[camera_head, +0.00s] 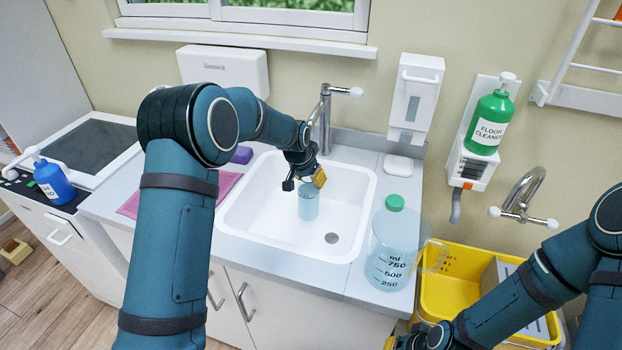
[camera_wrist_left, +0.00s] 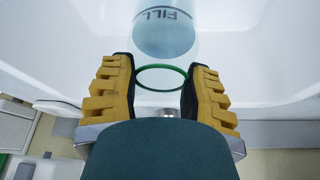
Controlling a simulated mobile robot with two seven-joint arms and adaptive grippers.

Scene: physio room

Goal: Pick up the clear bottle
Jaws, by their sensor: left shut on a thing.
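The clear bottle (camera_head: 308,204) is upright in the white sink basin, with a bluish lower part. In the left wrist view the bottle (camera_wrist_left: 164,36) shows a dark "FILL" mark, and a green ring (camera_wrist_left: 162,67) circles its near end. My left gripper (camera_head: 307,181) is shut on the bottle near its top, with a yellow finger pad on each side in the wrist view (camera_wrist_left: 162,82). I cannot tell whether the bottle's base touches the basin floor. My right gripper (camera_head: 408,341) is partly in view at the bottom edge; its fingers are not clear.
A clear measuring jug (camera_head: 390,264) and a green cap (camera_head: 395,202) are right of the sink (camera_head: 262,232). The tap (camera_head: 325,120) stands behind it. A pink cloth (camera_head: 133,204) lies left. A yellow bucket (camera_head: 445,292) is at the right. A green floor cleaner bottle (camera_head: 489,122) hangs on the wall.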

